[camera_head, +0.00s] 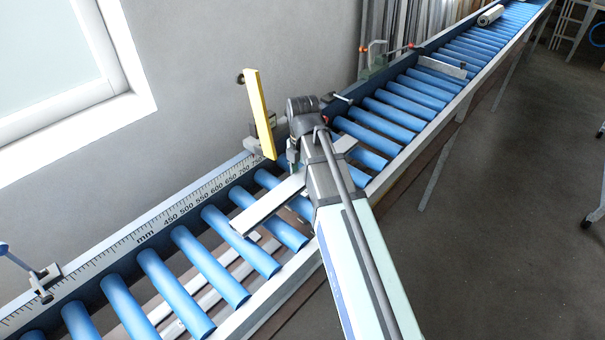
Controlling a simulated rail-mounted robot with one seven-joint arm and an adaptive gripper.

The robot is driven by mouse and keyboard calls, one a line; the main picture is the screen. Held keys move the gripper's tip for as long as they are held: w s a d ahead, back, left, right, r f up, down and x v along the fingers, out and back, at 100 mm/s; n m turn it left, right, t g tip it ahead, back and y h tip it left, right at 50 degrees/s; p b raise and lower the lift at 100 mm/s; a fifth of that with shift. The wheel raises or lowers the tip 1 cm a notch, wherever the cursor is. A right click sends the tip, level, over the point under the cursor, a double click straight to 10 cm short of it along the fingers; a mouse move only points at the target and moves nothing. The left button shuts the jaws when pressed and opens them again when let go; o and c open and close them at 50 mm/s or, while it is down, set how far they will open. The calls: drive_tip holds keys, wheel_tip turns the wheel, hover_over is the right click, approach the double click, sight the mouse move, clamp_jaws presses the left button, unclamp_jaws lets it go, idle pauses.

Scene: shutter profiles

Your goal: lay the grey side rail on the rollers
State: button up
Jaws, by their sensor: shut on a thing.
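The grey side rail (268,206), a pale straight bar, slants over the blue rollers (222,283) in the middle of the picture. Its near left end shows fully, and a short part seems to come out on the far right side of my wrist. My gripper (294,168) is shut on the rail near the rail's middle. My arm and wrist hide part of the rail and the fingertips. The rail is low over the rollers; I cannot tell whether it touches them.
A ruler fence (148,235) marked in mm runs along the conveyor's wall side. A yellow upright piece (260,112) stands just behind my gripper. Another short grey bar (441,66) lies farther up the rollers, with a pale roll (490,15) beyond. The near rollers are clear.

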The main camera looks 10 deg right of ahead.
sight(303, 176)
drive_tip(key=shift+f, duration=0.35)
drive_tip(key=o, duration=1.4)
wheel_tip(303, 176, up, 12)
drive_tip(key=shift+r, duration=0.1)
